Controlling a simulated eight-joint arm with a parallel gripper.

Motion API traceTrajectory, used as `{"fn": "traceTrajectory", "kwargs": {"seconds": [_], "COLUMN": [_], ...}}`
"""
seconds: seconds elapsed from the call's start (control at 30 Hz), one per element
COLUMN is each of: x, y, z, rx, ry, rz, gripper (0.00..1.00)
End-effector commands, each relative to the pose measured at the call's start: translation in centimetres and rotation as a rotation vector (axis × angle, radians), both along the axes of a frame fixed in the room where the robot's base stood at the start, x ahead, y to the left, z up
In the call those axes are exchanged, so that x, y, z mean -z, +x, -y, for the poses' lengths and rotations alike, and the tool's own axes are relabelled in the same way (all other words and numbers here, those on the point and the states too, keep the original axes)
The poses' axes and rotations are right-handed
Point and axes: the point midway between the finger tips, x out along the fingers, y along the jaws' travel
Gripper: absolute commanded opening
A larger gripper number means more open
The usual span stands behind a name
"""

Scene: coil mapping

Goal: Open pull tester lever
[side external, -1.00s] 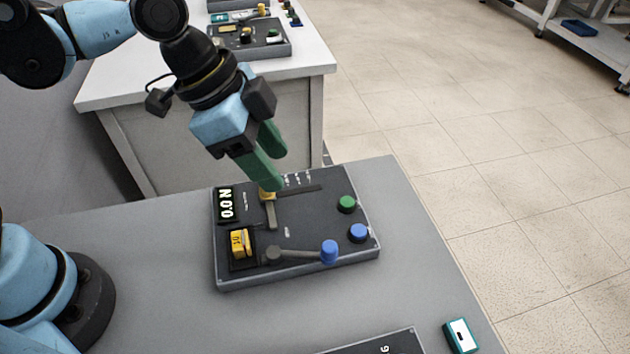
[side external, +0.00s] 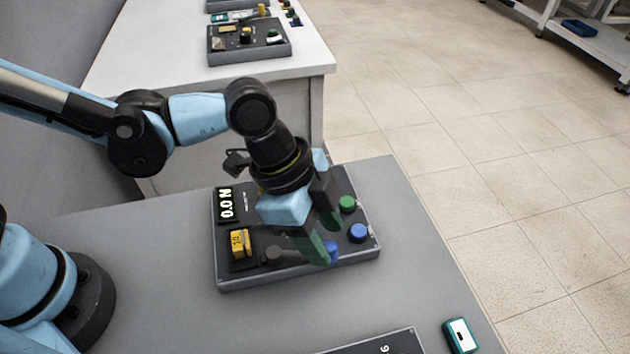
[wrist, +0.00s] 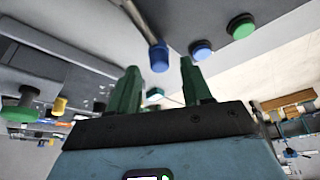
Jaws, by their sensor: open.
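The pull tester (side external: 290,268) is a dark grey box on the near table, with a display reading 0.0 N. Its lever has a blue knob (side external: 332,254) at the right end and a grey pivot (side external: 273,252) at the left. My gripper (side external: 327,240) is open, with green fingers over the lever's knob end, partly hiding the lever. In the wrist view the blue knob (wrist: 159,57) shows above and between the two fingertips (wrist: 160,80), with no clear contact.
A yellow block (side external: 240,243) sits at the tester's left. A green button (side external: 347,204) and a blue button (side external: 359,232) stand at its right, close to my fingers. A teal-and-white device (side external: 460,335) lies near the table's right edge. Another panel (side external: 385,344) is at the front.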

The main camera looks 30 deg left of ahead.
Motion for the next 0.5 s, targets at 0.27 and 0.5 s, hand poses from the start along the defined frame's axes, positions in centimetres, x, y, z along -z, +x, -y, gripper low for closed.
{"fn": "traceTrajectory", "kwargs": {"seconds": [0.27, 0.5], "x": [2.4, 3.0], "y": [0.2, 0.2], "z": [1.0, 1.2], "rx": [0.001, 0.000], "ry": [0.000, 0.000], "rz": [0.001, 0.001], "gripper": [0.49, 0.49]}}
